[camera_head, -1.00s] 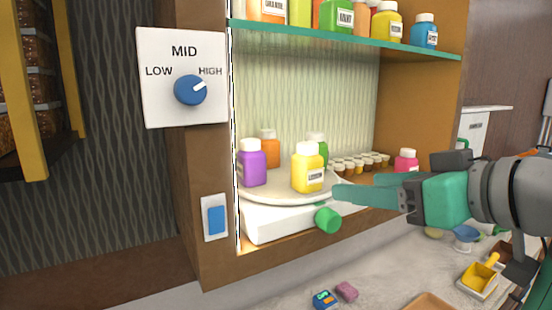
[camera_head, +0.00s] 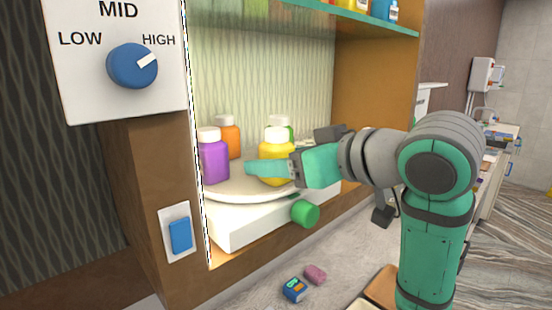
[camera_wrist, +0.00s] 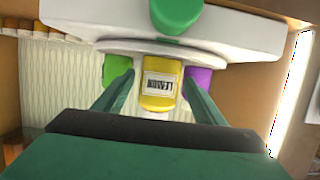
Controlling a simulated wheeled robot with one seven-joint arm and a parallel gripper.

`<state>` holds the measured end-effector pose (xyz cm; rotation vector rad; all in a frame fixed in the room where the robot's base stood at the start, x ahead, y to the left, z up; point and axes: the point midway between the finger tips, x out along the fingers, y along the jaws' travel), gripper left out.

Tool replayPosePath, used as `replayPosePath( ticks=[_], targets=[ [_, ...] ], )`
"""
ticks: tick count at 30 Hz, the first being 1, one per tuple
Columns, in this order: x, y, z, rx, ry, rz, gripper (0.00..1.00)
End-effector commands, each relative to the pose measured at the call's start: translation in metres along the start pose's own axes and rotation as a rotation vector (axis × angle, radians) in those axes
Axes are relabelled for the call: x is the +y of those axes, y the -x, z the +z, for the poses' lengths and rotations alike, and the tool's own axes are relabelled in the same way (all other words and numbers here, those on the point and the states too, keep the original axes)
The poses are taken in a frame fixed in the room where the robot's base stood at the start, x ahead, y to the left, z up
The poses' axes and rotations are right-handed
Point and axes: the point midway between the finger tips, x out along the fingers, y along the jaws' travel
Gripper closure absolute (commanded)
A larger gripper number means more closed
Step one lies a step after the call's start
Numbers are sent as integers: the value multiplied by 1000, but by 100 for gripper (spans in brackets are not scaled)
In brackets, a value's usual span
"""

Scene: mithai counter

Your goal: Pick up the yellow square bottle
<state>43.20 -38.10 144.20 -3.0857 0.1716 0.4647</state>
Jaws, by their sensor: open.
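The yellow square bottle (camera_head: 276,146) has a white cap and stands upright on a round white turntable (camera_head: 240,193) in the cabinet. My gripper (camera_head: 252,168) reaches in from the right, and its green finger crosses in front of the bottle's lower body. In the wrist view the yellow bottle (camera_wrist: 160,88), with its label facing the camera, sits between the two spread fingertips of my gripper (camera_wrist: 158,88). Both fingers look apart from it. Its full base is hidden in the head view.
A purple bottle (camera_head: 212,158) stands left of the yellow one, with an orange bottle (camera_head: 228,136) behind and a green bottle (camera_head: 284,122) behind right. A green knob (camera_head: 305,213) juts from the white base (camera_head: 235,222). A shelf (camera_head: 350,20) hangs above. A light switch (camera_head: 180,235) is left.

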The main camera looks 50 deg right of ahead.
Motion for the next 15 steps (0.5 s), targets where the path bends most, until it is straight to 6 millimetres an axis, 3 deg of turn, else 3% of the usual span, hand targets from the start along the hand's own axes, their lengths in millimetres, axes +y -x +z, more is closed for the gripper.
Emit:
replayPosePath(
  ticks=[9, 15],
  targets=[
    [2, -41, 1, -3, -1, -1, 36],
    [2, -48, 1, -1, -1, 0, 36]
  ],
)
